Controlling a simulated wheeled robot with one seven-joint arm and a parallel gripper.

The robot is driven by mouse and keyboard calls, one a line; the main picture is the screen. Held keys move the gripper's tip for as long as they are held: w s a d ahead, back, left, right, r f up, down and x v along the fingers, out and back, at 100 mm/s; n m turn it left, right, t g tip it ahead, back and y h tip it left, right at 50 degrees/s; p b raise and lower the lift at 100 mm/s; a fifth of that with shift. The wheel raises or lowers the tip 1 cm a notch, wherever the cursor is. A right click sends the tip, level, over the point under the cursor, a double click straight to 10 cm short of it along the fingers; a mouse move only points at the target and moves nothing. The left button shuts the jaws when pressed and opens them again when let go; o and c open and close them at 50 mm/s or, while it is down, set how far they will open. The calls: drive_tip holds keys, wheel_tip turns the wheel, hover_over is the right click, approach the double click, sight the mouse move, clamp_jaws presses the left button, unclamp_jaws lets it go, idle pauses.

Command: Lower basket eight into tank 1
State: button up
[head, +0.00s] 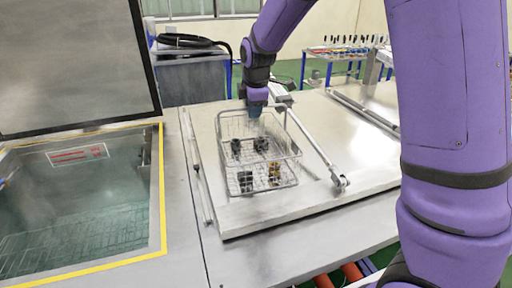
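A wire basket (243,183) with a tall loop handle stands upright on a flat, closed metal lid near the middle of the head view. Several small dark parts and a brass-coloured one lie in it. I cannot read a number on it. My gripper (257,112) points down at the top of the handle. Its fingers are small and partly hidden, so I cannot tell whether they are closed on the handle. An open tank (163,200) with a yellow-edged rim is at the left, with greenish liquid and a grid inside. No tank number is readable.
The tank's raised lid (75,60) stands behind the opening. A lid strut (318,152) runs close to the basket's right side, and a thin rail (195,165) lies between basket and tank. A side table with a black hose (190,41) and a tool rack (340,50) are behind.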

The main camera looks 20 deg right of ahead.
clamp_jaws()
drive_tip(key=shift+r, duration=0.15)
drive_tip(key=shift+r, duration=1.45)
